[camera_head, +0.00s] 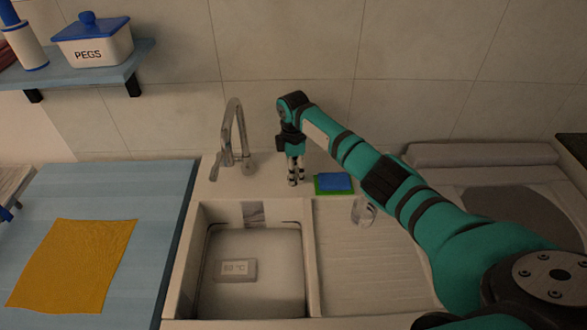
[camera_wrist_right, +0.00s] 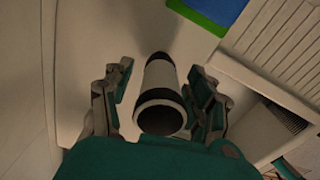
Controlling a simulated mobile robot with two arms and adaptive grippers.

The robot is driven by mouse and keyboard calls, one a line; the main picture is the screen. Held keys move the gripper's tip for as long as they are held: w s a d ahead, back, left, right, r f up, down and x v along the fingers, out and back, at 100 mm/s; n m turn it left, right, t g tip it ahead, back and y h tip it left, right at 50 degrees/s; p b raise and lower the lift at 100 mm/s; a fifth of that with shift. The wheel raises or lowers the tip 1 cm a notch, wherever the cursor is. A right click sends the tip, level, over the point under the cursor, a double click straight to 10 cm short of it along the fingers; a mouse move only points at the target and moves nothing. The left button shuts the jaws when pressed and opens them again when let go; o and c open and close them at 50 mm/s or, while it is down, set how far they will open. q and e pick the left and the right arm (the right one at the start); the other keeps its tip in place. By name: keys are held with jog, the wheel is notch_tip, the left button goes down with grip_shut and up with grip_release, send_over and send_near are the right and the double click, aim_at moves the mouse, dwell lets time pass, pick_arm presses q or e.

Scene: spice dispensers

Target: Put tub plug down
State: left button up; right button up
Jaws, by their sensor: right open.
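My right gripper (camera_head: 296,172) points down at the back rim of the sink (camera_head: 187,265), to the right of the tap (camera_head: 235,135). In the right wrist view, the open right gripper (camera_wrist_right: 160,102) has one finger on each side of a pale cylinder with dark bands, which looks like the tub plug (camera_wrist_right: 159,74). It stands upright on the pale surface, and I see gaps between it and the fingers. In the head view it is too small to tell from the fingers. My left gripper is not in view.
A blue and green sponge (camera_head: 333,183) lies just right of the gripper; a clear glass (camera_head: 363,210) stands near the ribbed drainboard (camera_head: 365,275). A yellow cloth (camera_head: 72,265) lies on the blue counter (camera_head: 160,185).

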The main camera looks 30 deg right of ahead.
jog(key=shift+r, duration=0.2)
notch_tip(320, 180, up, 11)
jog(key=shift+r+b, duration=0.1)
jog(key=shift+b, duration=0.85)
jog(key=shift+r, duration=0.4)
